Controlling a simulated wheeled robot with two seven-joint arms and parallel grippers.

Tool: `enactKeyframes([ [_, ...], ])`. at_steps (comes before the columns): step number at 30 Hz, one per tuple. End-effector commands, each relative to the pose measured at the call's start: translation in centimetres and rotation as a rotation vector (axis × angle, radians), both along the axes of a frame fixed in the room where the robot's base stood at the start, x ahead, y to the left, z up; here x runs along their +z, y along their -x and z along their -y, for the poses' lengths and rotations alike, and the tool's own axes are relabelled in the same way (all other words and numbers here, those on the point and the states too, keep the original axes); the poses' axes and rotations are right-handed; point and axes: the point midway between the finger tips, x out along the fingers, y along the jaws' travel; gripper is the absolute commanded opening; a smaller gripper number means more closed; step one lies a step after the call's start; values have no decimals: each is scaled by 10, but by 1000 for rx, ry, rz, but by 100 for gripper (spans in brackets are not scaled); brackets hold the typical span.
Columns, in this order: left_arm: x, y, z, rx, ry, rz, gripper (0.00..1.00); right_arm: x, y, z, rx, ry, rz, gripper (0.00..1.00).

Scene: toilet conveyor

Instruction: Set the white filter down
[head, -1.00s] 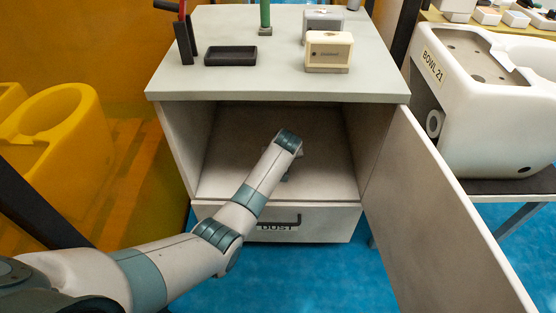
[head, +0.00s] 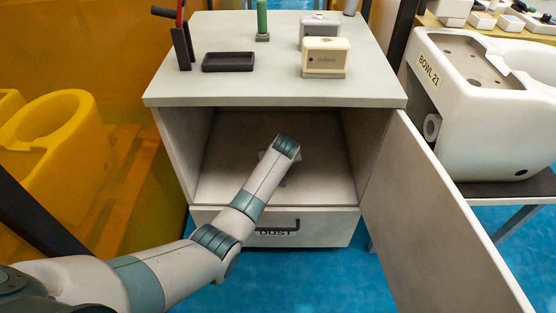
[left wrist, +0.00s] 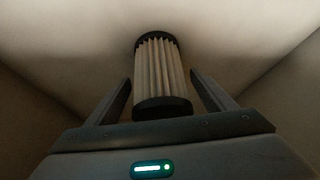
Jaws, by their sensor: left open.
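The white filter (left wrist: 158,68) shows in the left wrist view as a pleated cylinder with dark end caps. It is inside the cabinet, against a pale surface. My left gripper (left wrist: 160,78) is open, with one finger on each side of the filter and a visible gap on both sides. In the head view, my left arm reaches into the open cabinet (head: 225,185); its wrist hides the filter and most of the gripper. I cannot tell there how the filter rests. My right gripper is out of view.
The cabinet door (head: 440,220) stands open at the right. A drawer marked DUST (head: 320,228) is shut below the compartment. A black tray (head: 228,62) and a cream box (head: 326,56) are on top. A white bowl unit (head: 480,130) stands at the right, yellow units (head: 60,150) at the left.

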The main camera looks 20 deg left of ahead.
Motion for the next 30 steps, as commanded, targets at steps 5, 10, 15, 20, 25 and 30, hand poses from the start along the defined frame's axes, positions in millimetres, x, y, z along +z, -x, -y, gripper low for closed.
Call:
enactKeyframes([
  [5, 16, 8, 5, 0, 1, 2, 77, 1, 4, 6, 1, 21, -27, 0],
  [10, 38, 20, 12, -1, 2, 2, 77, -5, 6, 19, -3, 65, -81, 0],
  [15, 63, 35, 19, 1, 2, 2, 77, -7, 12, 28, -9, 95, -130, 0],
  [20, 83, 47, 25, 0, 2, 1, 77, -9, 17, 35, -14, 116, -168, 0],
  [25, 96, 54, 29, 0, 1, 1, 77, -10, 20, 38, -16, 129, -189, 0],
  [30, 99, 57, 29, 1, 0, 0, 77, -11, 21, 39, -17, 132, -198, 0],
])
